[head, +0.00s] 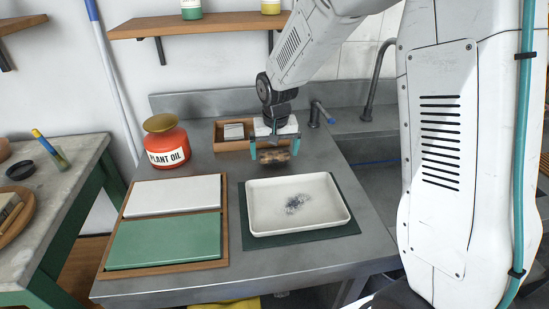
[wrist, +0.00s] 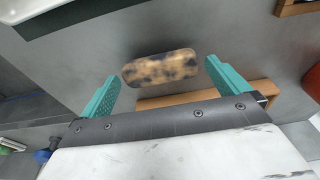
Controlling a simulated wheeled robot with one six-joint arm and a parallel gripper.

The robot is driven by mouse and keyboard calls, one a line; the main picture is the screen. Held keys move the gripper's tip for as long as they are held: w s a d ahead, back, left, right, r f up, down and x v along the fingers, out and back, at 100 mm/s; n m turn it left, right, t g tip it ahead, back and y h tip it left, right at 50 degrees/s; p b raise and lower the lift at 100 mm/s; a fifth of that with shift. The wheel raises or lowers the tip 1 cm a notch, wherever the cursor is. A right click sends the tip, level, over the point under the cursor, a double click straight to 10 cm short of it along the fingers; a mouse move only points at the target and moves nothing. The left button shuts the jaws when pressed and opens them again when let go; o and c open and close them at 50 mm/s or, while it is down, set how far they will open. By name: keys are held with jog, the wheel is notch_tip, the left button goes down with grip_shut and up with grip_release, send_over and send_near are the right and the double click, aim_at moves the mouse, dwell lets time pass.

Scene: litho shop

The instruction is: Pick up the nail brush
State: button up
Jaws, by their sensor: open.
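The nail brush (wrist: 160,68) shows a mottled brown and black oblong back in the wrist view. It lies crosswise between the tips of my gripper (wrist: 160,72), with a gap at each end. In the head view my gripper (head: 275,150) points down at the back of the grey counter, and the brush (head: 273,157) shows at its teal fingers. The fingers are open and spread wider than the brush's length. I cannot tell how far above the brush the fingertips are.
A wooden box (head: 232,146) stands left of my gripper. A white tray (head: 262,222) on a dark green mat is in front. A red plant oil jar (head: 167,148), white and green slabs (head: 165,240), a tap (head: 318,113) and a sink (head: 372,165) are around.

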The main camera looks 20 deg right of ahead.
jog(key=shift+f, duration=0.7)
jog(key=c, duration=0.8)
jog(key=shift+w+r, duration=0.1)
jog(key=shift+r, duration=0.5)
jog(key=shift+s+d+r, duration=0.1)
jog(key=shift+s+r, duration=0.2)
jog(key=shift+r, duration=0.35)
jog(key=shift+s+d+r, duration=0.1)
jog(key=shift+s+r, duration=0.2)
jog(key=shift+r, duration=0.3)
jog(key=s+d, duration=0.1)
jog(key=s, duration=0.3)
jog(key=s+d+r, duration=0.1)
jog(key=s, duration=0.4)
jog(key=s+d, duration=0.2)
jog(key=s, duration=0.3)
jog(key=shift+s+r, duration=0.15)
